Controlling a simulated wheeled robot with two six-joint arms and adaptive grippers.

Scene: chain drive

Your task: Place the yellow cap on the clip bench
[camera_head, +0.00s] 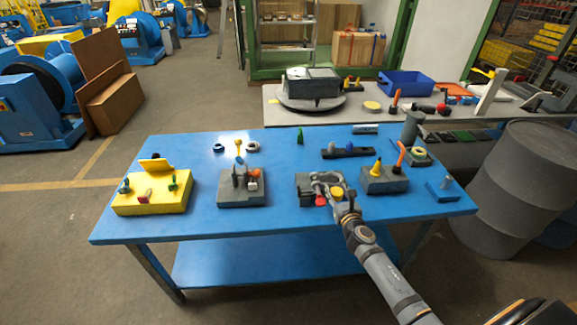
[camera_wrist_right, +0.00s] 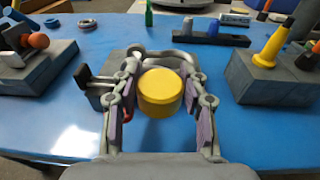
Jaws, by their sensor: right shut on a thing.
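My right gripper (camera_head: 328,183) is above the front middle of the blue table. In the right wrist view its fingers are shut around the round yellow cap (camera_wrist_right: 161,92), with the pads at its sides. The cap also shows in the head view (camera_head: 337,192). Under and beside the gripper is a dark grey block (camera_head: 304,183), partly hidden by the fingers; it may be the clip bench, but I cannot tell for sure. It also shows in the wrist view (camera_wrist_right: 93,82). A red part (camera_head: 320,201) shows beside it. My left gripper is out of view.
A yellow block (camera_head: 150,204) with pegs and a grey block (camera_head: 241,200) stand to the left. A grey block with a yellow cone (camera_head: 377,168) stands close on the right. A black bar (camera_head: 345,152) lies behind. The table's front middle edge is bare.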

